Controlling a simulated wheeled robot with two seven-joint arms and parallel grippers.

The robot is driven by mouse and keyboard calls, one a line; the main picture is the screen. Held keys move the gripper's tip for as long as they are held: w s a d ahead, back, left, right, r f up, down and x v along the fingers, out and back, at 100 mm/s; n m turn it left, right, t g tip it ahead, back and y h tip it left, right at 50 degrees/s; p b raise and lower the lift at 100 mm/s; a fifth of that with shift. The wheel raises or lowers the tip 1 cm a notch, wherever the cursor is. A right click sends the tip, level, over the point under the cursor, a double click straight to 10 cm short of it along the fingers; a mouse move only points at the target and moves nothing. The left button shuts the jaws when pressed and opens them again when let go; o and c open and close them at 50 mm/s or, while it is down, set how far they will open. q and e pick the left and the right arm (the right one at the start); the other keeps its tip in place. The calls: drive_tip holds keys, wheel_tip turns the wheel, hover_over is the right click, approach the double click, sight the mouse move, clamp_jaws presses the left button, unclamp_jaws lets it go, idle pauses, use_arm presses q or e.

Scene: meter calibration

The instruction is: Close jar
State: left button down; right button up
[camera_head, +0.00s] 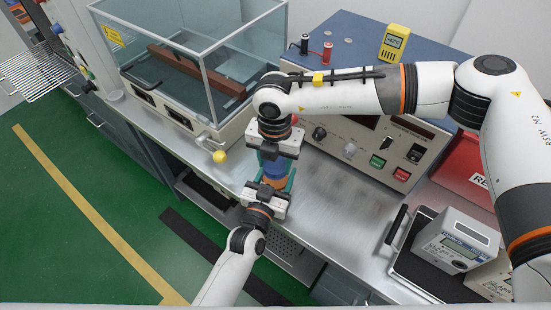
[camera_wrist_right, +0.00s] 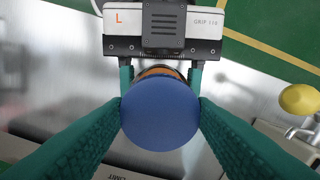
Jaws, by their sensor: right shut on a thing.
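A jar with a blue lid (camera_wrist_right: 160,115) and an orange-brown body (camera_wrist_right: 158,71) is between my two grippers above the metal bench. My right gripper (camera_head: 272,160) comes from above, and in the right wrist view its teal fingers are shut on the blue lid from both sides. My left gripper (camera_head: 272,183) comes from below in the head view, with its fingers on both sides of the jar body. The lid sits over the body in line with it. Whether lid and rim touch is hidden.
A glass case (camera_head: 170,75) with a yellow-knobbed valve (camera_head: 220,156) stands at the left. A blue-topped instrument box (camera_head: 345,40) is behind the right arm. A meter (camera_head: 458,240) in a black tray and a red box (camera_head: 462,165) are at the right. The bench middle is clear.

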drive_tip(key=m, duration=1.1)
drive_tip(key=shift+w+m, duration=0.1)
drive_tip(key=shift+m, duration=0.2)
drive_tip(key=m, duration=0.3)
drive_tip(key=shift+m, duration=0.3)
drive_tip(key=o, duration=0.9)
drive_tip(key=shift+o, duration=0.2)
